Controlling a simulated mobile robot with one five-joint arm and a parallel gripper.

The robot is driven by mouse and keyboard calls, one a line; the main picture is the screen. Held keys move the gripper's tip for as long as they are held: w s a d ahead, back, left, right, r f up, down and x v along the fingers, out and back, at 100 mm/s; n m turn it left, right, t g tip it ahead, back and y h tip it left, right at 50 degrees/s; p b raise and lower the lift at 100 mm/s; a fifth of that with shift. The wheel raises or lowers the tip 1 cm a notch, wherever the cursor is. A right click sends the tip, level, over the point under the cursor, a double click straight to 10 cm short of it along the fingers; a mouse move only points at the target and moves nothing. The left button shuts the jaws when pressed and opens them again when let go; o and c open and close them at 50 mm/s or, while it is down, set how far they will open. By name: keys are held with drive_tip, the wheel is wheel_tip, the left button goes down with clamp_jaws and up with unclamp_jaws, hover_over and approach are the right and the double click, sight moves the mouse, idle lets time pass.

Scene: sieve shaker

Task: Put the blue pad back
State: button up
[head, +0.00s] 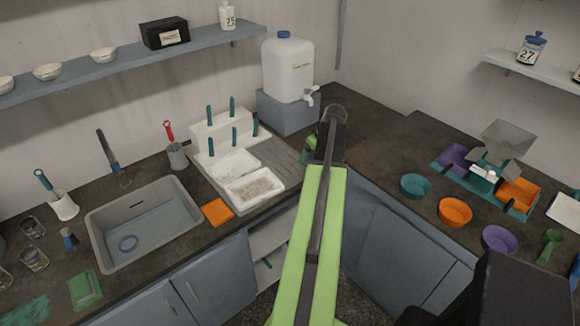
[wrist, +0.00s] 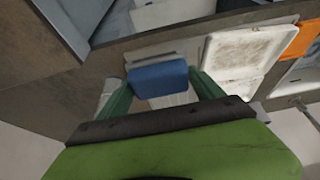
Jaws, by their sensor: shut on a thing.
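The blue pad (wrist: 158,80) is between the green fingers of my gripper (wrist: 160,88) in the wrist view. My gripper is shut on it. In the head view my gripper (head: 310,147) is mostly behind my arm, near the counter corner right of the drainboard (head: 284,157). The blue pad is hidden there. An orange pad (head: 217,211) lies on the counter's front edge beside the sink. It also shows at the upper right of the wrist view (wrist: 297,40).
White trays (head: 255,187) lie on the drainboard, with a white block holding several teal-handled tools (head: 222,127) behind. A water jug (head: 288,68) stands at the corner. A sink (head: 145,225) is at left. Bowls (head: 455,211) and a sieve shaker (head: 485,174) occupy the right counter.

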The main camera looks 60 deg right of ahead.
drive_tip(key=b, duration=0.7)
approach(288, 167)
drive_tip(key=shift+w+d+f, duration=0.5)
drive_tip(key=shift+w+f, duration=0.15)
drive_tip(key=shift+w, duration=0.05)
drive_tip(key=shift+w+f, duration=0.1)
drive_tip(key=shift+w, duration=0.35)
wheel_tip(288, 167, down, 4)
drive_tip(key=b, duration=0.4)
drive_tip(key=shift+f, duration=0.15)
drive_tip(key=shift+r, duration=0.2)
drive_tip(key=shift+f, duration=0.2)
drive_tip(key=o, duration=1.2)
drive_tip(key=shift+r, duration=0.1)
